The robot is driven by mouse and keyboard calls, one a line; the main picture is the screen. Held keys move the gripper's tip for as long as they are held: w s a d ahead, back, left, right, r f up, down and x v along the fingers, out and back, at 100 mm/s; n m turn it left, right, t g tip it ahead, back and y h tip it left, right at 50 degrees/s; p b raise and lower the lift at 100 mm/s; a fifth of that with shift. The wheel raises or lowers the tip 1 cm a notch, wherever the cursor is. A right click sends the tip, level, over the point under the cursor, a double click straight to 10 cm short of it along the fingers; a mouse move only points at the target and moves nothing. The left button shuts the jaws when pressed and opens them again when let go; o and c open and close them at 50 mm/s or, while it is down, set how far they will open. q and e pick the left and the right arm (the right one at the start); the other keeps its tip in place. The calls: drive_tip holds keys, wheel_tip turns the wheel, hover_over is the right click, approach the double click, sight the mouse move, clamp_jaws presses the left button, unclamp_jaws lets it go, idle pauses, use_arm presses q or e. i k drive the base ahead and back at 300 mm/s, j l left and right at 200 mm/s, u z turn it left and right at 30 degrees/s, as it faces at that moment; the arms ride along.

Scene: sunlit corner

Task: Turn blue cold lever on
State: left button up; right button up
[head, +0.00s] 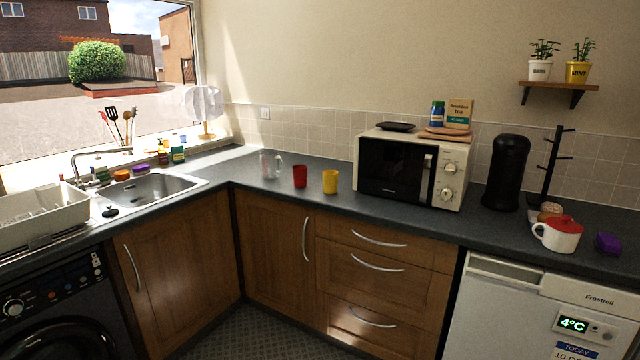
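The chrome tap (100,154) stands at the back left of the sink, with its spout reaching over toward the basin. Its base and levers are small and crowded by jars and sponges beside them. I cannot make out a blue lever clearly or tell its position. The steel sink (185,184) is set in the counter below the window. Neither of my grippers is in view.
A white dish rack (42,222) stands left of the sink, with a black plug (110,212) nearby. Bottles and jars (178,154) line the sink's back edge. A glass jug, red cup (300,176) and yellow cup (330,182) stand right of it. Floor (275,330) is clear.

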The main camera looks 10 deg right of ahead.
sight(95, 183)
drive_tip(key=i+u, duration=0.1)
drive_tip(key=i, duration=0.4)
drive_tip(key=i+l+u, duration=0.1)
drive_tip(key=i, duration=0.4)
drive_tip(key=l, duration=0.05)
